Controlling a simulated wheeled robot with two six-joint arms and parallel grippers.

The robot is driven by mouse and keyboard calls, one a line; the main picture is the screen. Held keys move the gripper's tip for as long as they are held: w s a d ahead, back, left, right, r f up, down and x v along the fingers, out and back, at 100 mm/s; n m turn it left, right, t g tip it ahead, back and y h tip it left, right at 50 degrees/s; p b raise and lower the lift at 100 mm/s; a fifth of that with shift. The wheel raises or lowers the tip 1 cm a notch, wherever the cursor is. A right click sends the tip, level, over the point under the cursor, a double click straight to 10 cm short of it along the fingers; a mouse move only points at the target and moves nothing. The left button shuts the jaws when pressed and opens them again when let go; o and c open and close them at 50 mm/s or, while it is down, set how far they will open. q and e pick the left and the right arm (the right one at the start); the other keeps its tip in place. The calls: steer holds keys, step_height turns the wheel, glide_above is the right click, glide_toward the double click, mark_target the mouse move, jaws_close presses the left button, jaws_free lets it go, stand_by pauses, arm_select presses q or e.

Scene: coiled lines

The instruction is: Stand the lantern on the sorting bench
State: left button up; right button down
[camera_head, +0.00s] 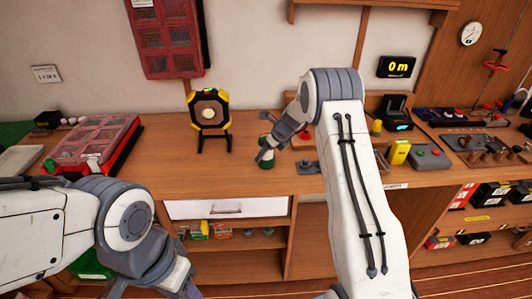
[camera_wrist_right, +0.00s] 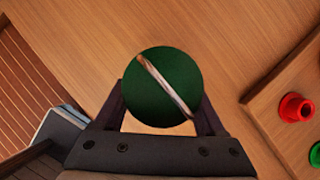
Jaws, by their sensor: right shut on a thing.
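The lantern (camera_wrist_right: 158,82) shows from above in the right wrist view as a dark green round top with a thin pale handle across it. In the head view a small green part of it (camera_head: 267,164) shows below my right gripper (camera_head: 264,150), over the front of the wooden sorting bench (camera_head: 180,150). My right gripper's fingers (camera_wrist_right: 162,108) are shut on it, one on each side. Whether its base touches the bench is hidden. My left arm reaches in at the lower left, and its gripper is cut off by the bottom edge.
A black and yellow lamp-like device (camera_head: 208,112) stands behind and left of the lantern. A red case (camera_head: 95,145) lies at the left. A panel with a red button (camera_wrist_right: 295,107) is close on the right.

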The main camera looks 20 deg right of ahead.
steer(key=shift+f, duration=0.15)
jaws_free()
steer(key=v, duration=1.2)
steer(key=s+a+r+n+g, duration=0.1)
steer(key=s+a+r+n, duration=0.1)
steer(key=s+a+n, duration=0.65)
steer(key=s+a+r+n+g, duration=0.2)
steer(key=s+a+n, duration=0.35)
steer(key=a, duration=0.55)
steer(key=s+a+n+g+h, duration=0.1)
steer(key=s+a+n, duration=0.1)
steer(key=s+n, duration=0.9)
steer(key=s+a+f+n+g+h, duration=0.1)
steer(key=s+a+n, duration=0.1)
steer(key=s+n, duration=1)
steer(key=s+b, duration=0.1)
steer(key=s, duration=0.2)
steer(key=shift+s+n, duration=0.3)
steer(key=shift+s, duration=0.1)
